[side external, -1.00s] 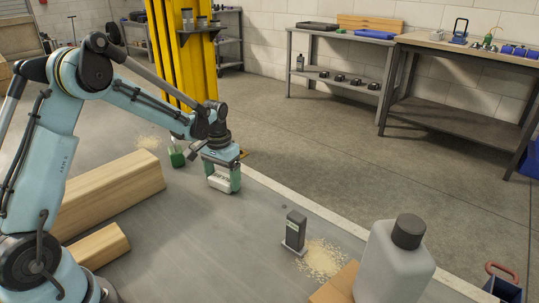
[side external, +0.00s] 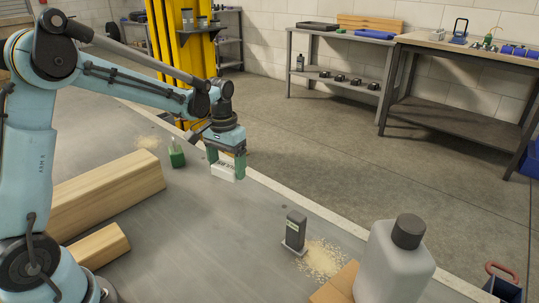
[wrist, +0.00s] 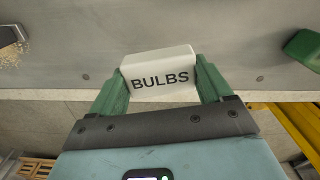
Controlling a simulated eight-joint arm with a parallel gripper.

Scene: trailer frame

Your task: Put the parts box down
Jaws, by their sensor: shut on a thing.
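The parts box (side external: 224,173) is a small white box held between the green fingers of my gripper (side external: 226,164). In the wrist view the box (wrist: 158,69) shows the word BULBS on its face. The gripper (wrist: 157,85) is shut on it, with one green finger at each side. In the side view the box hangs near the far edge of the grey bench top (side external: 180,225). I cannot tell for sure whether its underside touches the bench.
A green bottle (side external: 177,156) stands left of the gripper. Two timber beams (side external: 108,190) lie at the left. A dark upright device (side external: 296,231), sawdust (side external: 322,258) and a large grey bottle (side external: 394,265) are at the right. A yellow post (side external: 178,60) rises behind. The middle of the bench is clear.

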